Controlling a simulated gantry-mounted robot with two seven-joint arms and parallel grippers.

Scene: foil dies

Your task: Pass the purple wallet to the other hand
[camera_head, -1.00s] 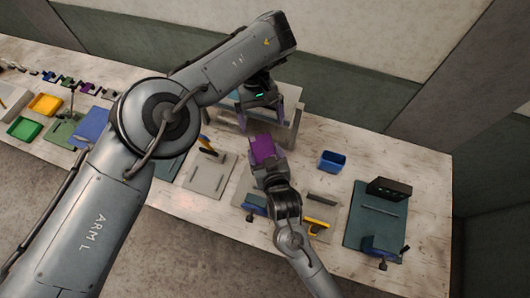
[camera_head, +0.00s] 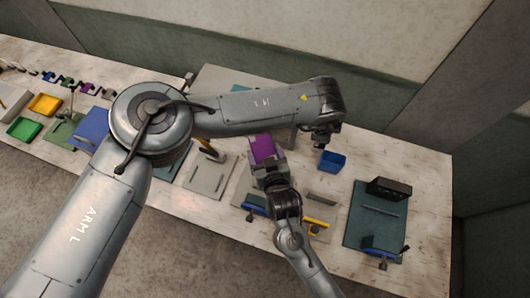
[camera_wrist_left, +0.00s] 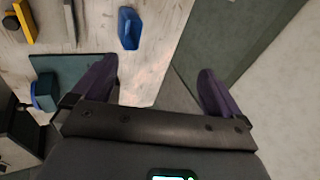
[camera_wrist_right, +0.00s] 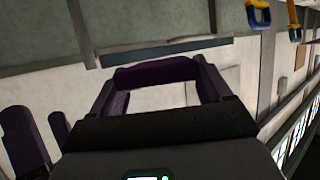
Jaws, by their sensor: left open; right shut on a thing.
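The purple wallet (camera_head: 263,149) is held upright-tilted over the middle of the bench in the head view. My right gripper (camera_head: 268,167) is shut on its near edge. In the right wrist view the wallet (camera_wrist_right: 155,72) shows as a dark purple band across the fingertips. My left gripper (camera_head: 322,144) hangs to the right of the wallet, apart from it; the head view barely shows its fingers. In the left wrist view my left gripper (camera_wrist_left: 158,85) has its fingers wide apart with nothing between them. Two dark finger-like shapes stand at the right wrist view's left edge.
A teal mat (camera_head: 375,222) with a black box (camera_head: 389,188) and a blue clamp (camera_head: 379,247) lies at right. A grey stand behind the wallet is partly hidden by my left arm.

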